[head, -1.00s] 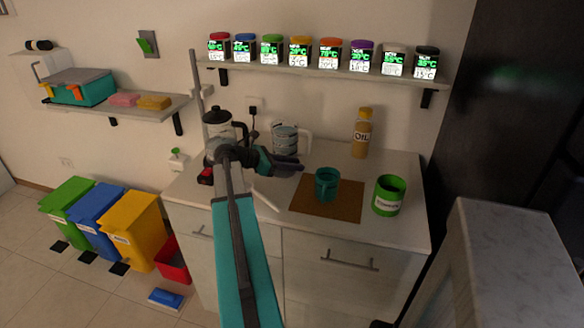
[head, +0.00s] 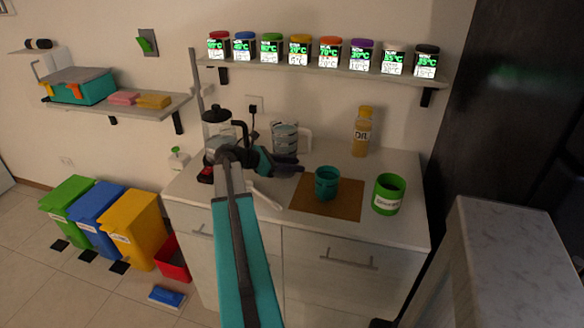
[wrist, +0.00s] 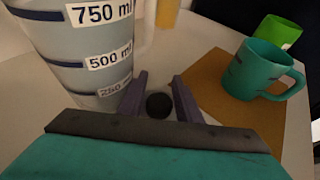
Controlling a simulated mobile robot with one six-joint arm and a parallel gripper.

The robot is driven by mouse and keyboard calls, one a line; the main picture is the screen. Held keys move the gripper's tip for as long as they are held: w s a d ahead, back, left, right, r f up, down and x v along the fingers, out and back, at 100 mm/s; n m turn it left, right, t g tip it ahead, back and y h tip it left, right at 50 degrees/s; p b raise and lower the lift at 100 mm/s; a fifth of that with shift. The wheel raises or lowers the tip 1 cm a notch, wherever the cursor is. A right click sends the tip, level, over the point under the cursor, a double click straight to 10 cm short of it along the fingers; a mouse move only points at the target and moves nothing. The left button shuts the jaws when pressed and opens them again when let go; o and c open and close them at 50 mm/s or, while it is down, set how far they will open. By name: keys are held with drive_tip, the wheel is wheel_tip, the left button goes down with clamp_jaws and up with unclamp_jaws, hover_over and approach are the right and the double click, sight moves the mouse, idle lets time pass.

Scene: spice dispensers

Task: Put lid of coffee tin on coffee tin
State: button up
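The green coffee tin (head: 389,194) stands upright and open-topped at the right of the counter, its white label too small to read; part of it shows in the wrist view (wrist: 279,31). My gripper (head: 294,168) is left of the tin, low over the counter in front of the measuring jug. In the wrist view its two fingers (wrist: 161,77) are apart. A small black round thing (wrist: 159,106) shows between them; I cannot tell whether it is part of the lid. I cannot make out the tin's lid for certain in either view.
A clear measuring jug (wrist: 83,60) stands close to the left finger. A teal mug (head: 326,184) is on a brown board (head: 346,204) between gripper and tin. An oil bottle (head: 361,132) stands behind. A shelf (head: 330,72) with spice jars hangs above.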

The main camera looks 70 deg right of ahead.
drive_tip(key=b+v, duration=0.1)
drive_tip(key=v, duration=1.1)
drive_tip(key=shift+a+r, duration=0.1)
drive_tip(key=o, duration=0.4)
drive_tip(key=shift+s, duration=0.1)
drive_tip(key=shift+s+r+t+y, duration=0.3)
drive_tip(key=shift+s+y, duration=0.1)
drive_tip(key=r+n+t+y+p, duration=0.1)
drive_tip(key=r+n+t, duration=0.1)
drive_tip(key=r, duration=0.1)
drive_tip(key=s+r+n+t+y+p, duration=0.1)
drive_tip(key=r+n+t, duration=0.1)
drive_tip(key=r+t, duration=0.1)
drive_tip(key=s+a+r+n+t+y+p, duration=0.1)
drive_tip(key=r+n+t, duration=0.1)
drive_tip(key=r+t, duration=0.1)
drive_tip(key=shift+s+r+y, duration=0.15)
drive_tip(key=shift+r+y, duration=0.15)
drive_tip(key=shift+y, duration=0.1)
drive_tip(key=p, duration=0.1)
hover_over(277, 174)
drive_tip(key=shift+f, duration=4)
